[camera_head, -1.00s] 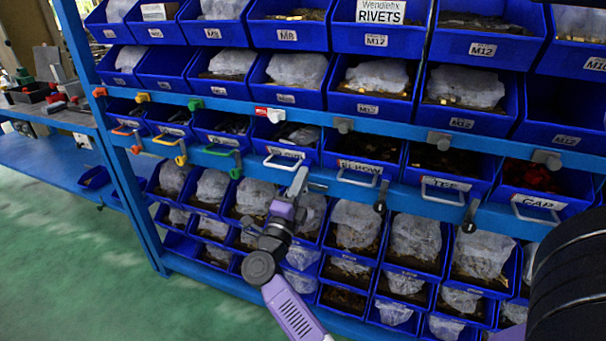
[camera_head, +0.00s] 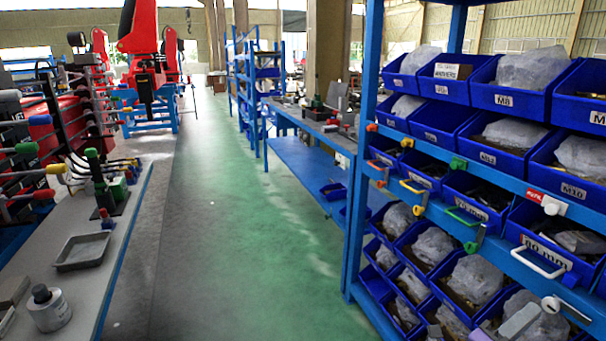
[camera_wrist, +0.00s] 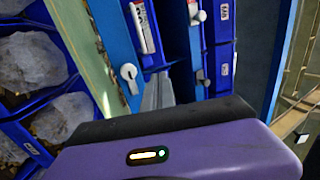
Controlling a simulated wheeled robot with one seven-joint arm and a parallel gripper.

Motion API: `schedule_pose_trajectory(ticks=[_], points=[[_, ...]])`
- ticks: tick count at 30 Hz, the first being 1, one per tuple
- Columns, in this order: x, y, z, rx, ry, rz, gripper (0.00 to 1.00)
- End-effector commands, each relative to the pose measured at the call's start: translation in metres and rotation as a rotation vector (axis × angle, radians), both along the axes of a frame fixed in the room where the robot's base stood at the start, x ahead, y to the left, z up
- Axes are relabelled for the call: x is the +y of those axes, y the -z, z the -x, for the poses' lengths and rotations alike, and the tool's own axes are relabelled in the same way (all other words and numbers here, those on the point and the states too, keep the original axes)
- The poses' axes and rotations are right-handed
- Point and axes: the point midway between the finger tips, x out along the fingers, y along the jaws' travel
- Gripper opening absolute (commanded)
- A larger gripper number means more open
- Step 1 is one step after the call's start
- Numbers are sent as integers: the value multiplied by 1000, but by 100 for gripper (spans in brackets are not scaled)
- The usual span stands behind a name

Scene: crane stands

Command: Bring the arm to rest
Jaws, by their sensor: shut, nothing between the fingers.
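My gripper (camera_head: 520,320) shows only in part at the bottom right of the head view, as a grey finger piece with a bit of purple housing beside it. It is shut and empty, in front of the lower bins of the blue rack (camera_head: 357,150). In the wrist view the purple housing with its black edge and small light fills the bottom. A grey finger (camera_wrist: 158,92) rises behind it, near a white latch knob (camera_wrist: 129,73) on the rack's blue rail. Most of my arm is out of the head view.
Blue bins (camera_head: 515,85) with bagged parts crowd the right. A grey bench (camera_head: 130,215) with a metal tray (camera_head: 82,251) and a can (camera_head: 48,311) stands at left. A blue workbench (camera_head: 305,150) stands farther back. The green floor (camera_head: 240,250) between is clear.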

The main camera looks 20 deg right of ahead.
Motion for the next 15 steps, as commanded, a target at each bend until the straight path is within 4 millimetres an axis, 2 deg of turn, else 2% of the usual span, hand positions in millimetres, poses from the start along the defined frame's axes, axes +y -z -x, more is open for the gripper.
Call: schedule_pose_trajectory(ticks=[2,5,9,15], points=[[3,-8,-10,19,-35,29,0],[14,-34,-24,43,-96,101,0],[52,-62,-33,165,-218,254,0],[113,-70,-27,376,-365,421,0]])
